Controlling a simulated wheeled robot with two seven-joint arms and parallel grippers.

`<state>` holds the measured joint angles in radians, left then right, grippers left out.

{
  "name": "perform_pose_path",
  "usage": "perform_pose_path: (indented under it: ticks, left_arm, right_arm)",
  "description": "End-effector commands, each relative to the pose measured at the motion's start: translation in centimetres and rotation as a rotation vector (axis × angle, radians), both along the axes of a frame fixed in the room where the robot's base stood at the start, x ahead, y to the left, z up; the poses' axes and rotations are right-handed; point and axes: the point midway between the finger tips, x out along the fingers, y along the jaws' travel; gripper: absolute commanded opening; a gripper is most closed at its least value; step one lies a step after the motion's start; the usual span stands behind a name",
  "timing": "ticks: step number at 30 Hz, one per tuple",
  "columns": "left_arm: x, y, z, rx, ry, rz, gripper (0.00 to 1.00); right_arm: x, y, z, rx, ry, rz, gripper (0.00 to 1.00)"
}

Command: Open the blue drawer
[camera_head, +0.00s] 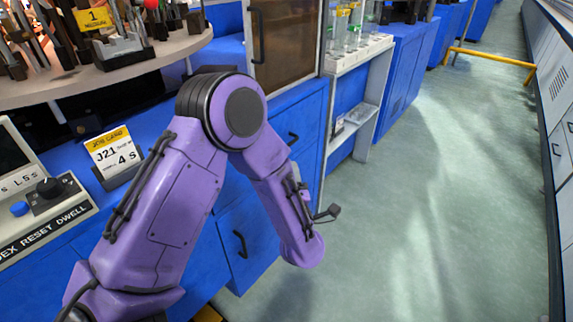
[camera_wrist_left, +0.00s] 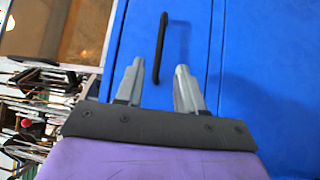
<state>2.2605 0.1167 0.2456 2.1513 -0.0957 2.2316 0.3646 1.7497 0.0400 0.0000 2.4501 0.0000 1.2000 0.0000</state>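In the head view the blue cabinet has an upper front with a dark bar handle (camera_head: 293,138) and a lower blue drawer front (camera_head: 222,222) with a dark handle (camera_head: 240,243). My purple left arm crosses in front and covers part of these fronts. Its gripper is not clear there. In the left wrist view my left gripper (camera_wrist_left: 160,68) has two grey fingers spread apart, with nothing between them. A dark handle (camera_wrist_left: 160,45) on a blue front (camera_wrist_left: 190,25) shows just beyond the fingertips, lined up with the gap. I cannot tell which handle it is. My right gripper is not seen.
A job card stand (camera_head: 110,152) and a control box (camera_head: 40,195) sit on the blue surface at left. A round tool table (camera_head: 120,72) is above them. A brown-windowed cabinet (camera_head: 287,45) stands behind.

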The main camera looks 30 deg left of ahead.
Motion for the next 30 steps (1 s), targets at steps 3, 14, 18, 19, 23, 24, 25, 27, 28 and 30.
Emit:
perform_pose_path:
  ticks: [3, 14, 18, 19, 23, 24, 25, 27, 28, 30]
  left_arm:
    - [1.8, 1.8, 0.5, -0.001, 0.0, 0.007, 0.38]
    - [6.6, 5.9, 1.2, 0.003, 0.008, 0.004, 0.38]
    - [6.9, 6.2, 1.3, 0.005, 0.009, 0.003, 0.38]
    - [7.0, 6.2, 1.3, 0.005, 0.009, 0.003, 0.38]
    - [6.9, 6.2, 1.3, 0.005, 0.011, 0.003, 0.38]
    - [6.9, 6.2, 1.3, 0.005, 0.011, 0.003, 0.28]
    - [6.9, 6.2, 1.3, 0.005, 0.011, 0.003, 0.18]
    - [6.9, 6.2, 1.3, 0.005, 0.011, 0.003, 0.0]
    - [6.9, 6.2, 1.3, 0.005, 0.011, 0.003, 0.0]
    - [6.9, 6.2, 1.3, 0.005, 0.011, 0.003, 0.0]
  right_arm:
    - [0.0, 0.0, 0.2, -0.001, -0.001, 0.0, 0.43]
    - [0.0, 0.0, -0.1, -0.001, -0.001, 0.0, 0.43]
    - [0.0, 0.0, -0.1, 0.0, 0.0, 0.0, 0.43]
    - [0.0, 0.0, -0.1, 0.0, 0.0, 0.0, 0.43]
    - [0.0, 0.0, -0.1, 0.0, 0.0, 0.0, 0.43]
    - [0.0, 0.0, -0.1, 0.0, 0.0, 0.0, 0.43]
    - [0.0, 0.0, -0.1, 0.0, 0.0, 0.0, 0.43]
    - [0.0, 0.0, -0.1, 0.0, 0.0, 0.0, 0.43]
    - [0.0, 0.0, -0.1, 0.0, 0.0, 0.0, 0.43]
    - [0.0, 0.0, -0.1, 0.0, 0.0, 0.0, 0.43]
